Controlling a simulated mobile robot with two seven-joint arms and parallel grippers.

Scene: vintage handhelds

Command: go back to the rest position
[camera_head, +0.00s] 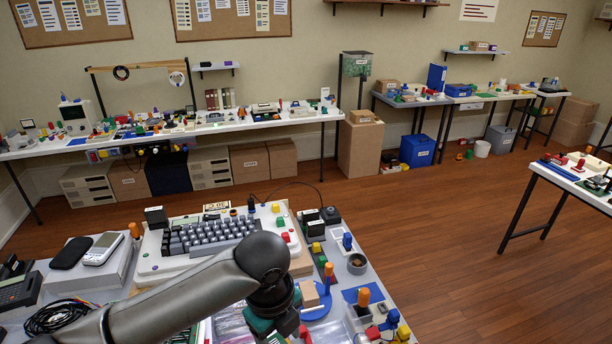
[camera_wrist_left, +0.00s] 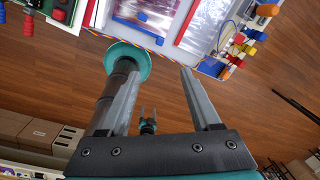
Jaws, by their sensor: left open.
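My left arm reaches in from the lower left in the head view, and its dark and teal wrist (camera_head: 272,300) is over the near table. Its fingers are hidden there. In the left wrist view my left gripper (camera_wrist_left: 159,72) is open, with its two grey fingers apart and nothing between them. The table edge with trays is beyond the fingertips. A small two-pronged dark and teal shape (camera_wrist_left: 148,124) shows beyond the palm; it looks like my right gripper, but it is too small to judge its jaws. My right arm is not in the head view.
The near table holds a grey-keyed keyboard (camera_head: 212,234), a white handheld (camera_head: 102,248), a black pouch (camera_head: 71,252) and a cable coil (camera_head: 58,316). Small coloured parts crowd its right side. Long tables (camera_head: 232,124) line the back wall. Wooden floor (camera_head: 440,240) is clear to the right.

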